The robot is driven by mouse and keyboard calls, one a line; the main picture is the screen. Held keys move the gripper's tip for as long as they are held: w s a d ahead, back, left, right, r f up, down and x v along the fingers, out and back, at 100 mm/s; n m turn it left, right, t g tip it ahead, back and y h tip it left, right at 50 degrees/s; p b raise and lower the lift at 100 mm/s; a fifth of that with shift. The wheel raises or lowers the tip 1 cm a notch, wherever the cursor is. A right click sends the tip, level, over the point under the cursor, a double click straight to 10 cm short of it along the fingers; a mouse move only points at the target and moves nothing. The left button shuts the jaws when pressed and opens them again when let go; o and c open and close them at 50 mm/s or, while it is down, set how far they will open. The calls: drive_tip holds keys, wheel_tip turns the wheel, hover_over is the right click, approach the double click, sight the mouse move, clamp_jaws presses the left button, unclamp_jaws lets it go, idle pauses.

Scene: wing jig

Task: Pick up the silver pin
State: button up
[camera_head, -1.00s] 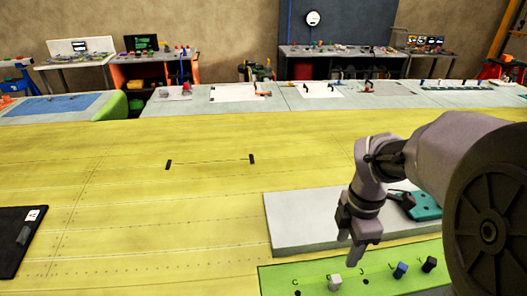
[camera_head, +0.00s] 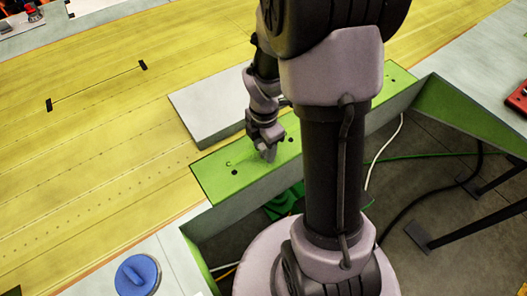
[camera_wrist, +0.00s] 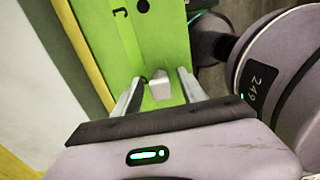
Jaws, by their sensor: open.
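The silver pin (camera_wrist: 160,88) shows in the wrist view as a pale grey block on the green strip (camera_wrist: 155,40). My gripper (camera_wrist: 160,77) is open, with one finger on each side of the pin. There is a visible gap on the right; on the left, I cannot tell whether the finger touches. In the head view my gripper (camera_head: 268,153) points down at the green strip (camera_head: 215,180). The pin cannot be told apart from the fingers there.
Dark holes with letters mark the strip, one (camera_head: 234,172) left of my gripper. A raised grey plate (camera_head: 210,105) lies behind the strip on the yellow wing skin (camera_head: 110,120). A blue round object (camera_head: 137,275) sits at lower left. My arm covers part of the strip.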

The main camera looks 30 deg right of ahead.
clamp_jaws()
drive_tip(key=shift+r, duration=0.1)
drive_tip(key=shift+r, duration=0.25)
drive_tip(key=r, duration=0.1)
drive_tip(key=r+p, duration=0.1)
drive_tip(key=r, duration=0.1)
drive_tip(key=shift+s+d+r, duration=0.1)
drive_tip(key=shift+s+r, duration=0.05)
drive_tip(key=shift+s, duration=0.05)
drive_tip(key=s+d+r+p, duration=0.1)
drive_tip(key=s+d, duration=0.7)
drive_tip(key=s, duration=0.5)
drive_tip(key=shift+s, duration=0.15)
